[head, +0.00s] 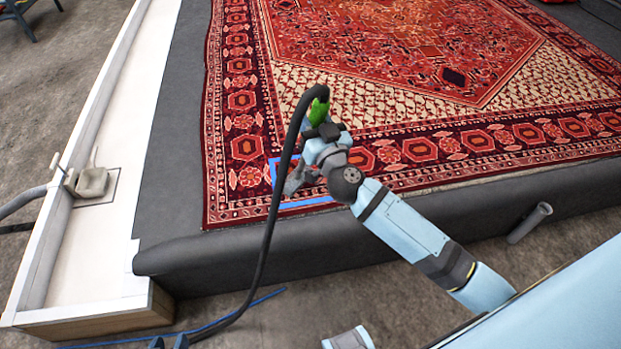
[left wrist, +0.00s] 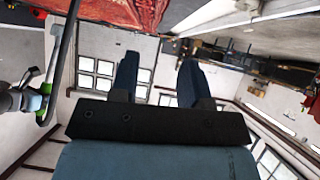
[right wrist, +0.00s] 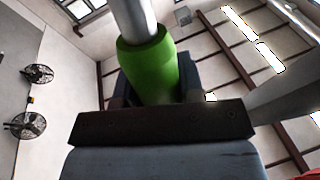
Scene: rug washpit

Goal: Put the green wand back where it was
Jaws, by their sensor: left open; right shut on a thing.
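The green wand (head: 318,109) is held above the near left part of the rug (head: 400,45), a black hose running from its top. My right gripper (head: 322,130) is shut around its green grip, which fills the middle of the right wrist view (right wrist: 150,72) with a grey tube beyond. A grey part below the gripper may be the wand's end; I cannot tell. My left gripper (head: 168,342) barely shows at the bottom edge; its fingers are apart and empty in the left wrist view (left wrist: 158,75). The wand also shows there (left wrist: 45,88).
A blue outline (head: 305,203) marks a small patch at the rug's near left corner. A white channel (head: 118,120) with a grey block (head: 92,182) runs along the left. The black hose (head: 272,215) hangs to the floor. A grey pipe stub (head: 530,222) stands at the dark platform's front.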

